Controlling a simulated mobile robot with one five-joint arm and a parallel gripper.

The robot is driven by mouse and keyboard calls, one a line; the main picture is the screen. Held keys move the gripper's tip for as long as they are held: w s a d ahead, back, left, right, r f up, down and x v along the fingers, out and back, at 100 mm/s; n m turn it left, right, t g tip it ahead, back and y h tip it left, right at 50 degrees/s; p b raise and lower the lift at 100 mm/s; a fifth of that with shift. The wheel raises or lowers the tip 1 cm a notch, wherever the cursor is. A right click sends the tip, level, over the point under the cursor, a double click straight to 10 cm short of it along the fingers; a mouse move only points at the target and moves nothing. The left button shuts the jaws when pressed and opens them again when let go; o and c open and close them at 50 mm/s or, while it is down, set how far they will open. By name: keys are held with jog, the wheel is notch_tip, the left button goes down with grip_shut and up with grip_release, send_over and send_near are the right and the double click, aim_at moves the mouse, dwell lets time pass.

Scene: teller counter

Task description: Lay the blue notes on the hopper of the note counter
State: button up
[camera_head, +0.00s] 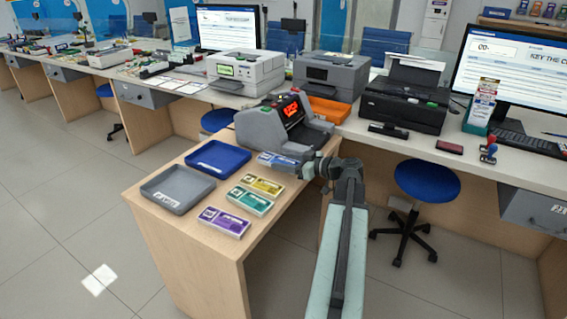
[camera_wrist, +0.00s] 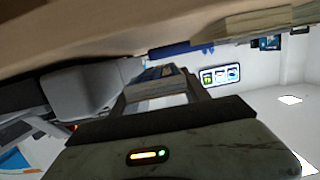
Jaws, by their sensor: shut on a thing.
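The blue notes (camera_head: 278,160) are a banded bundle in front of the note counter, at its lower right side. My gripper (camera_head: 303,167) reaches in from the right and is shut on their near end. In the wrist view the blue notes (camera_wrist: 158,73) stick out beyond the fingers.
Yellow (camera_head: 262,185), teal (camera_head: 250,201) and purple (camera_head: 224,221) note bundles lie on the table in front of the counter. A blue tray (camera_head: 218,157) and a grey tray (camera_head: 177,189) stand to their left.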

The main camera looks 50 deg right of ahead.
notch_tip(320, 180, up, 6)
jog(key=p, duration=0.4)
jog(key=shift+r+p, duration=0.25)
jog(key=shift+p, duration=0.15)
jog(key=shift+w+a+f, duration=0.15)
jog(key=shift+a, duration=0.05)
jog(key=w+a+n+g+y, duration=0.1)
jog(key=w+a+n+y, duration=0.15)
jog(key=w+a, duration=0.65)
jog(key=w+a+n+g+y, duration=0.2)
jog(key=a+n+g+y, duration=0.4)
jog(key=a, duration=3.1)
notch_tip(320, 180, up, 18)
jog(key=r+m+t+h+p, duration=0.1)
jog(key=m+t+h+p, duration=0.7)
jog(key=p, duration=1)
send_over(283, 162)
jog(key=g, duration=0.1)
jog(key=shift+s+d+f+m+h, duration=0.2)
jog(key=shift+f+m+h, duration=0.05)
jog(key=shift+f, duration=0.15)
